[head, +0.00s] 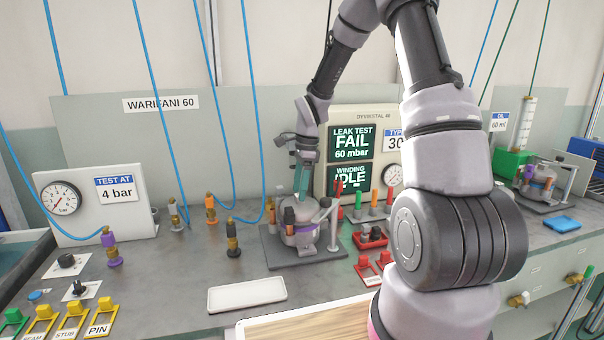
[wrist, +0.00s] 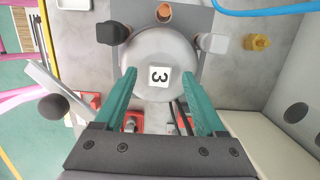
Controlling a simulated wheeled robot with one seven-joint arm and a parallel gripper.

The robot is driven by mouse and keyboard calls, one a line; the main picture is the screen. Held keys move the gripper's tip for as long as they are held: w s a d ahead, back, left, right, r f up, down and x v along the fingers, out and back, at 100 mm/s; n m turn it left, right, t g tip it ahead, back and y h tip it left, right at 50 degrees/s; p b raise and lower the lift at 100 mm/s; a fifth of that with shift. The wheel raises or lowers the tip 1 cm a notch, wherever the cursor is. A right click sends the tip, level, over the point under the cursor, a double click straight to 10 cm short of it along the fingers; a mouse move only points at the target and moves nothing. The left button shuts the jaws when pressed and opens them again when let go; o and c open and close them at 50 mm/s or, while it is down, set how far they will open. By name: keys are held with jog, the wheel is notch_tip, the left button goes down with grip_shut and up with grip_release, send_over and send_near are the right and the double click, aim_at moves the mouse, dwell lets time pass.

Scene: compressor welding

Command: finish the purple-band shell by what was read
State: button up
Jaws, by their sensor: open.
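A grey compressor shell (head: 299,236) stands in a fixture on a dark plate (head: 325,260); black and orange pieces stand around it. In the wrist view the shell's round top (wrist: 160,99) carries a white tag (wrist: 159,77) marked 3. I cannot make out its band colour. My gripper (head: 302,192) is over the shell, with open teal fingers. In the wrist view my gripper (wrist: 160,73) has a finger on either side of the tag; contact is unclear. The test screen (head: 352,143) reads LEAK TEST FAIL 60 mbar, and the one below (head: 351,177) WINDING IDLE.
A second shell (head: 540,180) stands in a fixture at the right. A gauge panel (head: 100,205) reads TEST AT 4 bar. Hose fittings, purple (head: 111,249), orange and black, stand left of my gripper. A white tray (head: 247,294) is empty. My arm hides part of the bench.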

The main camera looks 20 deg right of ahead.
jog(key=shift+a+f, duration=0.15)
jog(key=shift+f, duration=0.75)
jog(key=shift+c, duration=0.3)
grip_shut()
dwell(0.5)
jog(key=c, duration=0.9)
grip_release()
jog(key=shift+c, duration=0.2)
grip_shut()
